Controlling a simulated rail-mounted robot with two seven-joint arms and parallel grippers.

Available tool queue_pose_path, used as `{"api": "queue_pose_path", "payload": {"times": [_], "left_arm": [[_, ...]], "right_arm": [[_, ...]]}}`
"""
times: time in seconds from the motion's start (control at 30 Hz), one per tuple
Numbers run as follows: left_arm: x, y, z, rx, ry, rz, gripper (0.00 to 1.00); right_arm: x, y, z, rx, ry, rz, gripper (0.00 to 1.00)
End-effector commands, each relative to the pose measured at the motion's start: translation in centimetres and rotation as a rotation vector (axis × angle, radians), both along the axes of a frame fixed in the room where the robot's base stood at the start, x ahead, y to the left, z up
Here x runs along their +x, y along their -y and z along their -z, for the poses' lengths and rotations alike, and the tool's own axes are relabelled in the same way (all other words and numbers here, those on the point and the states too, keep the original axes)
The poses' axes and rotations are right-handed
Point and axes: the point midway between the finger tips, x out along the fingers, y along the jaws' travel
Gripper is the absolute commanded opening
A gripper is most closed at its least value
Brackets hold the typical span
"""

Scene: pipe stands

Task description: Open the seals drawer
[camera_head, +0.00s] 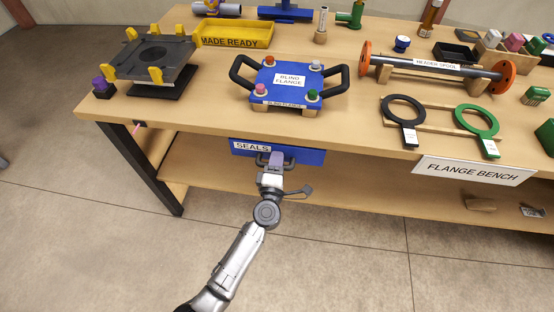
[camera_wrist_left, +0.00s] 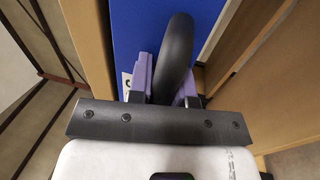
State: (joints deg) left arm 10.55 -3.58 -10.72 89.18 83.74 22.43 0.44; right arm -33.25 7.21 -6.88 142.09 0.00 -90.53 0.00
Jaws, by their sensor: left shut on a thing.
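The seals drawer (camera_head: 308,156) has a blue front with a white SEALS label and hangs under the bench top's front edge. Its blue front also shows in the left wrist view (camera_wrist_left: 135,30). My left gripper (camera_head: 275,160) is at the drawer front, shut on the dark curved drawer handle (camera_wrist_left: 178,50). In the left wrist view the purple fingers (camera_wrist_left: 163,80) lie on either side of the handle. The front looks close under the bench edge; I cannot tell whether it stands out a little. My right gripper is not in view.
The wooden bench (camera_head: 210,95) carries a blue blind flange plate (camera_head: 290,82), a black stand with yellow clamps (camera_head: 150,55), a header spool (camera_head: 435,68) and two rings. A lower shelf (camera_head: 350,185) runs below the drawer. The floor in front is clear.

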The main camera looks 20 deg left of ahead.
Motion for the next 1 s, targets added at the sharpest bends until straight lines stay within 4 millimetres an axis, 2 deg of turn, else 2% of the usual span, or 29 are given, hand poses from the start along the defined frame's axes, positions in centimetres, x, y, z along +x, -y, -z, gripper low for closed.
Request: {"api": "queue_pose_path", "payload": {"times": [0.1, 0.4, 0.53, 0.67, 0.83, 1.0], "left_arm": [[0.0, 0.0, 0.0, 0.0, 0.0, 0.0, 0.0], [-0.1, 0.0, 0.0, 0.0, 0.0, 0.0, 0.0], [-0.7, 0.1, -0.1, 0.001, 0.0, 0.0, 0.0], [-2.4, 0.5, -0.3, 0.001, -0.002, 0.001, 0.0], [-5.8, 1.4, -0.4, 0.001, -0.002, 0.004, 0.0], [-8.9, 3.4, -0.3, 0.0, -0.002, 0.027, 0.0]], "right_arm": [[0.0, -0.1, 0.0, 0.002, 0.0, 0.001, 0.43], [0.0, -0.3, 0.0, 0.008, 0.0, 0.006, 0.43], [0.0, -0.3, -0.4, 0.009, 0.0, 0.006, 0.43], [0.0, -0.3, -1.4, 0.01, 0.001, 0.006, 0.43], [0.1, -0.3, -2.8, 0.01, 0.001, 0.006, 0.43], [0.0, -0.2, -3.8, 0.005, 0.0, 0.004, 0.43]]}}
